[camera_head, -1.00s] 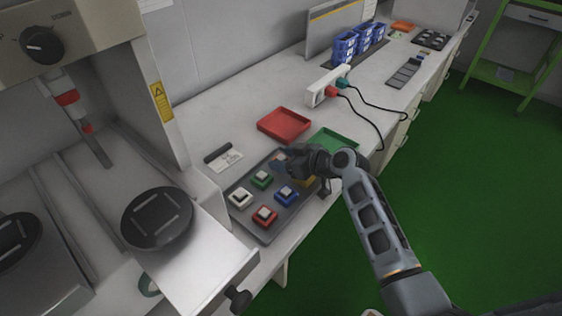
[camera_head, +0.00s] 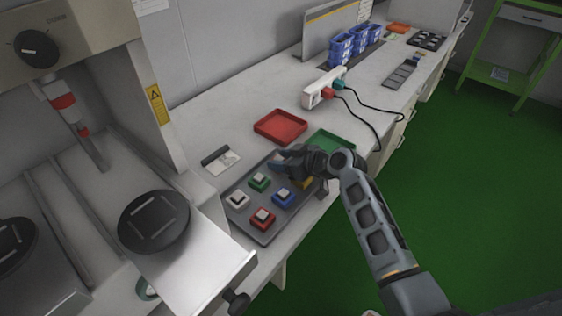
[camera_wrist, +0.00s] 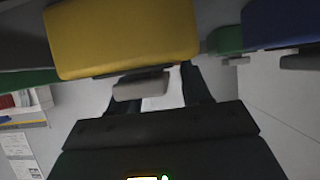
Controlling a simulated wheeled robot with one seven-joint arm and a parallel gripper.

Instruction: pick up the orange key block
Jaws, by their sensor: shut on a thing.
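My gripper (camera_head: 279,166) is low at the far end of the grey tray (camera_head: 246,222), shut on a block that its fingers mostly hide. The dark fingers (camera_wrist: 168,88) also show in the wrist view, partly behind a yellow block. A tiny orange spot of the orange key block (camera_wrist: 178,64) shows by the fingertips there. I cannot tell whether it is clear of the tray. The yellow block (camera_wrist: 122,38) is large and close in the wrist view; in the head view it is partly covered by my gripper (camera_head: 307,184).
Green (camera_head: 259,181), white (camera_head: 237,200), blue (camera_head: 284,197) and red (camera_head: 262,218) key blocks stand on the tray. A red bin (camera_head: 281,127) and a green bin (camera_head: 334,142) lie behind it. A power strip (camera_head: 325,88) with cables is farther back.

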